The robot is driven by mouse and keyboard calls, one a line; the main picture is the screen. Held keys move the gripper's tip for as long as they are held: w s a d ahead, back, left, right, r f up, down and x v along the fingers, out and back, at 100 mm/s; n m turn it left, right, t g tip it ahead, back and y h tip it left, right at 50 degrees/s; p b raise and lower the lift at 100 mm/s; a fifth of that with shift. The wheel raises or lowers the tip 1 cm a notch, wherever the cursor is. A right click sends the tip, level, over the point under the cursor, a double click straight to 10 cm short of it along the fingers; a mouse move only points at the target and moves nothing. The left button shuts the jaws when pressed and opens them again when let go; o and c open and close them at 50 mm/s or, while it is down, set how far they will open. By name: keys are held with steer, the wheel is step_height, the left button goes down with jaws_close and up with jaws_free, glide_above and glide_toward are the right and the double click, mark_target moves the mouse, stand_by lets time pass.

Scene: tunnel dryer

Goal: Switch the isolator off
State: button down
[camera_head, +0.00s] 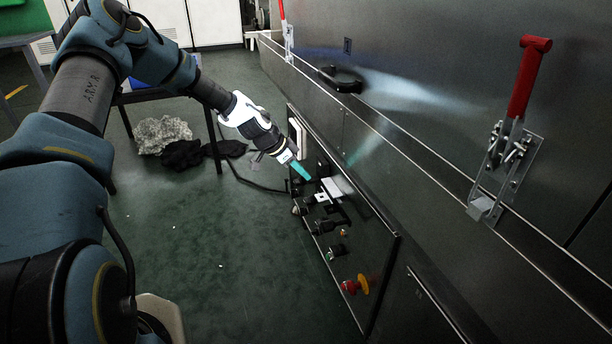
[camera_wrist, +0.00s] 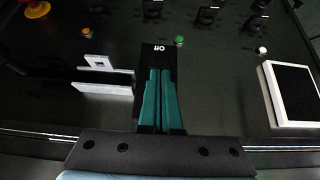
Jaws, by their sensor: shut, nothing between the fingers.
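The control panel (camera_head: 372,238) is a dark sheet low on the machine's side. In the wrist view, a black block (camera_wrist: 158,49) with small white lettering, seen upside down, lies at the fingertips; it looks like the isolator. My fingers cover part of it, so I cannot tell its handle position or whether I touch it. My gripper (camera_head: 303,172) has teal fingers, which are shut and empty, and points at the upper part of the panel. In the wrist view my gripper (camera_wrist: 160,75) is between a white-framed screen (camera_wrist: 271,92) and pale plates (camera_wrist: 104,88).
A red stop button on a yellow base (camera_head: 362,284) sits low on the panel, with several small knobs and buttons above it. A red-handled clamp (camera_head: 524,80) and a black handle (camera_head: 342,80) are on the machine. A table leg and cable are behind my arm.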

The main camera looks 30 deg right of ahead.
steer(key=shift+s+f+h, duration=0.1)
steer(key=shift+f+h, duration=0.15)
steer(key=shift+h, duration=0.05)
steer(key=shift+r, duration=0.1)
steer(key=shift+d+r, duration=0.3)
steer(key=shift+d, duration=0.35)
steer(key=shift+a, duration=0.1)
